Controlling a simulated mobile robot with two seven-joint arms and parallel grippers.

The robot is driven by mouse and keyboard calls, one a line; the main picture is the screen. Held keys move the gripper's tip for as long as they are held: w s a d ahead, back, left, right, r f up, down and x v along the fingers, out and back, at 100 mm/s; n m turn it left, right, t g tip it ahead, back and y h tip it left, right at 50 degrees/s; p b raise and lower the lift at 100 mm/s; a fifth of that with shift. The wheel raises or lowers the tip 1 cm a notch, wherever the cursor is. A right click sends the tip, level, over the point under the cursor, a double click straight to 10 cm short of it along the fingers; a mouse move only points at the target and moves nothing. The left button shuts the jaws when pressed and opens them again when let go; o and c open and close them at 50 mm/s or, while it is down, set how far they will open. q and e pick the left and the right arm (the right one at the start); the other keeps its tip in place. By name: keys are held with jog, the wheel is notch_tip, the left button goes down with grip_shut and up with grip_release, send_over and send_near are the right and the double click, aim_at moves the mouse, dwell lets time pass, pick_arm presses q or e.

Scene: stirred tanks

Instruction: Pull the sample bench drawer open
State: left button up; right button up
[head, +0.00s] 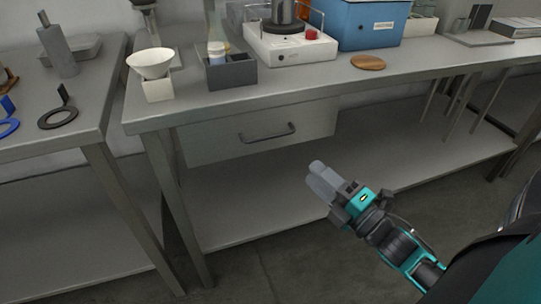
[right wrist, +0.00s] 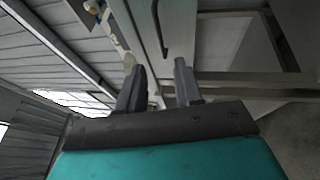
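The sample bench drawer (head: 215,142) is a grey-white box front under the bench top, towards its left end. It looks closed, with its front under the table edge. Its dark bar handle (head: 267,137) runs across the middle of the front. In the right wrist view the handle (right wrist: 160,32) lies beyond the fingertips, on the pale drawer front (right wrist: 182,22). My right gripper (head: 318,174) is open and empty, in front of the drawer, below and right of the handle and apart from it. It also shows in the right wrist view (right wrist: 156,70). My left gripper is out of view.
The bench top (head: 300,85) carries a white funnel (head: 151,64), a dark bottle rack (head: 231,72), a white stirrer (head: 290,45), a blue box (head: 362,24) and a wooden disc (head: 368,62). A bench leg (head: 170,190) stands left of the drawer. A lower shelf (head: 260,200) runs underneath.

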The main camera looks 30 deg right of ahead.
jog(key=b, duration=0.2)
send_near(278, 141)
jog(key=w+a+r, duration=0.1)
jog(key=w+r, duration=0.1)
jog(key=w+a+r, duration=0.1)
jog(key=a+r, duration=0.1)
jog(key=w+a+r, duration=0.1)
jog(key=w+r, duration=0.1)
jog(key=shift+w+a, duration=0.25)
jog(key=shift+w, duration=0.1)
grip_shut()
dwell(1.0)
